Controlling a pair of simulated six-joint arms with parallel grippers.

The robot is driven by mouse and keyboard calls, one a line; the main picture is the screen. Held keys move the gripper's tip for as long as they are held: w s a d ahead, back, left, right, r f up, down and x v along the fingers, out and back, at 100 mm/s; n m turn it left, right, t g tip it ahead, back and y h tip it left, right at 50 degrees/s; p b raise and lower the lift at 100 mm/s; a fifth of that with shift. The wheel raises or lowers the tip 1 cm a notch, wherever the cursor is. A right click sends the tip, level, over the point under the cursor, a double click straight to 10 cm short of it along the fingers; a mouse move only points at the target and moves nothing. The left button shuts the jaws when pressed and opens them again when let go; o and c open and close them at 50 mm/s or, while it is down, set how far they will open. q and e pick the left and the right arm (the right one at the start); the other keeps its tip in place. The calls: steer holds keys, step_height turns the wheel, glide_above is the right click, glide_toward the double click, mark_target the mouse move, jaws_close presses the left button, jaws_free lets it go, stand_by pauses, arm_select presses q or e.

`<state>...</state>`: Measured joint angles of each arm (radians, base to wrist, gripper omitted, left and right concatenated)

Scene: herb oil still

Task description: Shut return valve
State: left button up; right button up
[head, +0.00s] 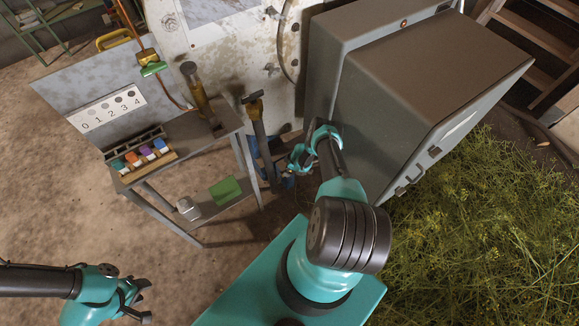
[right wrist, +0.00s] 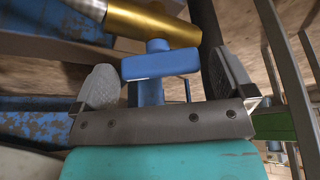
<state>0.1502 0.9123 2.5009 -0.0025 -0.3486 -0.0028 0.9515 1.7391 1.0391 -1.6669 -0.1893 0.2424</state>
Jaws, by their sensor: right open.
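The return valve shows in the right wrist view as a blue handle (right wrist: 160,64) on a blue stem, just under a brass-coloured pipe fitting (right wrist: 150,20). My right gripper (head: 293,168) is open, low beside the grey cabinet in the head view. In the right wrist view its two grey fingers stand on either side of the blue handle, with gaps left and right; I see no grip on it. In the head view the valve handle is mostly hidden by the gripper. My left gripper (head: 144,301) is open and empty at the lower left, far from the valve.
A grey cabinet (head: 430,80) stands close right of my right arm. A metal stand (head: 185,150) with coloured vials and a green block (head: 226,190) is to the left. In the right wrist view a dark pipe (right wrist: 212,30) runs close by the right finger.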

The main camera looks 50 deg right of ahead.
steer(key=shift+r, duration=0.1)
steer(key=v, duration=0.7)
steer(key=shift+r, duration=0.15)
stand_by(0.4)
arm_select(q)
steer(key=shift+c, duration=0.5)
arm_select(e)
steer(key=shift+s, duration=0.1)
